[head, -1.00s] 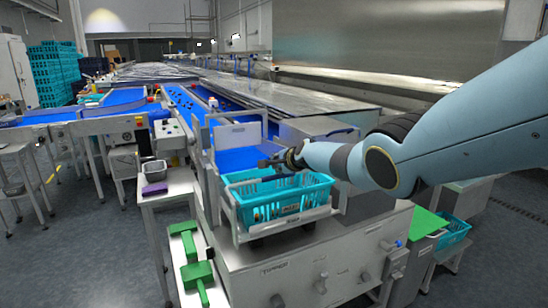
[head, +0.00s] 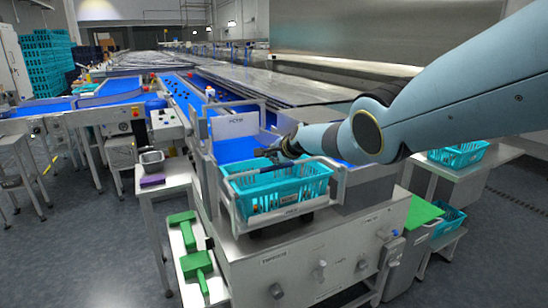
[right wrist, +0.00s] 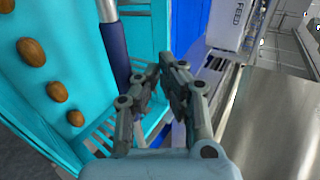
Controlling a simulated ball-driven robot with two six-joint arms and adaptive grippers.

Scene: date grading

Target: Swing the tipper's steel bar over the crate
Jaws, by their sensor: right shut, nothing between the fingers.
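The teal crate (head: 262,203) sits in the tipper's pale cradle (head: 285,217); its wall also shows in the right wrist view (right wrist: 78,62), with several brown dates inside. The steel bar (right wrist: 107,10) with a dark blue sleeve (right wrist: 114,52) runs along the crate's edge, left of my right fingers. My left gripper is out of view.
A side table (head: 170,180) at the left holds a metal tub (head: 152,158) and a purple block (head: 151,180). Green tools (head: 197,262) lie on a low shelf. Another teal crate (head: 460,154) stands at the right. The blue belt (head: 235,148) lies behind the tipper.

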